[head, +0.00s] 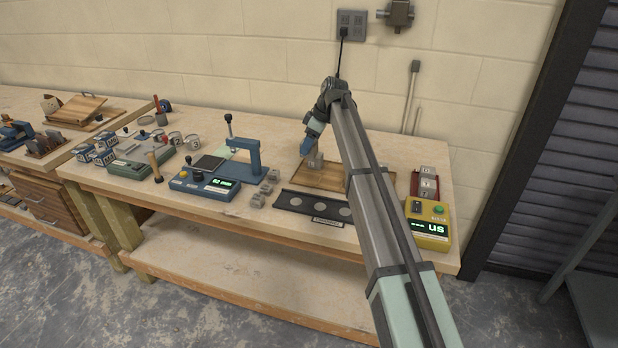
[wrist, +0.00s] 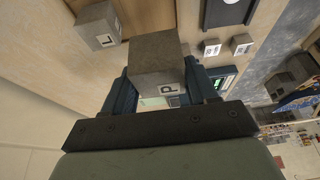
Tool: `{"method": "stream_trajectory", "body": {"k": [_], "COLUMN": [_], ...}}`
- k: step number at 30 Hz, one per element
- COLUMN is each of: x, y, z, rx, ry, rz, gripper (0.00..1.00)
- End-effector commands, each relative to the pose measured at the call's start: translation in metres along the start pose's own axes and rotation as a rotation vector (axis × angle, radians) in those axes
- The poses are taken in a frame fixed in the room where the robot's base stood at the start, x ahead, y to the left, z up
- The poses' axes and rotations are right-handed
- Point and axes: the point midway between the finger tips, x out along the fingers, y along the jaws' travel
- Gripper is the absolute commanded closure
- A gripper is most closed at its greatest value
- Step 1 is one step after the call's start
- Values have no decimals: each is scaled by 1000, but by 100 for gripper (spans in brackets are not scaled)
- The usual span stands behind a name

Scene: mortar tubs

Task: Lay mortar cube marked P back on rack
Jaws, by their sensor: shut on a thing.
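The grey mortar cube marked P (wrist: 160,68) is held between the jaws of my gripper (wrist: 158,98) in the wrist view, its letter facing the camera. In the head view my gripper (head: 313,146) is low over a wooden board (head: 325,181) on the bench. A grey cube (head: 315,161) shows just below it; its letter is unreadable there. Another grey cube marked L (wrist: 98,26) sits on wood in the wrist view. I cannot tell from the frames which item is the rack, or whether the P cube touches anything.
A dark strip with round pale pads (head: 294,201) lies in front of the board. Several small cubes (head: 257,200) stand left of it. A yellow meter (head: 429,226) and a red tray with marked cubes (head: 416,187) stand right. A blue press (head: 241,160) stands left.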

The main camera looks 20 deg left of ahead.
Motion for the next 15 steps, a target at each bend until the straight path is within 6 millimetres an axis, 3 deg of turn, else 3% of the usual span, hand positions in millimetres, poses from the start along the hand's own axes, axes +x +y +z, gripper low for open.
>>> {"method": "stream_trajectory", "body": {"k": [5, 15], "x": [12, 56], "y": [6, 6], "z": [2, 20], "rx": [2, 2], "ry": [6, 6], "rz": [13, 12], "gripper": [83, 83]}}
